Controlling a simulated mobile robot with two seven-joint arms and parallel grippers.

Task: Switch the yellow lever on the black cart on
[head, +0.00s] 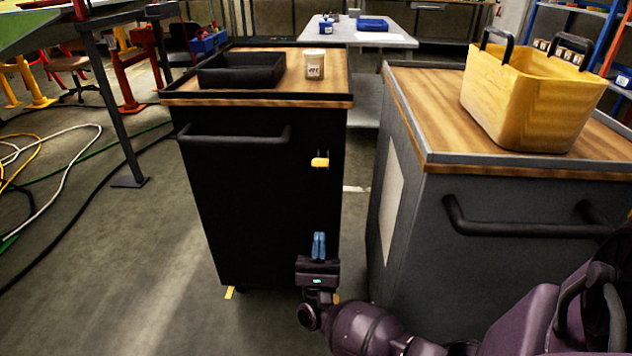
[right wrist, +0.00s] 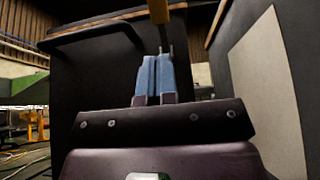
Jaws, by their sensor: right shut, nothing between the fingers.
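The black cart (head: 255,220) stands in the middle of the head view, with a wooden top and a black handle bar. The yellow lever (head: 320,162) is on the upper right of its front face. In the right wrist view the lever (right wrist: 159,12) shows at the top edge, above the fingertips, partly cut off. My right gripper (head: 318,240) is below the lever in the head view, its blue fingers together and pointing up. The fingers also show in the right wrist view (right wrist: 155,77), apart from the lever. My left gripper is not in view.
A black tray (head: 240,82) and a white tub (head: 314,64) stand on the cart. A grey cart (head: 480,290) with a yellow basket (head: 535,95) stands close on the right, with a narrow gap between. Cables (head: 60,170) lie on the left floor.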

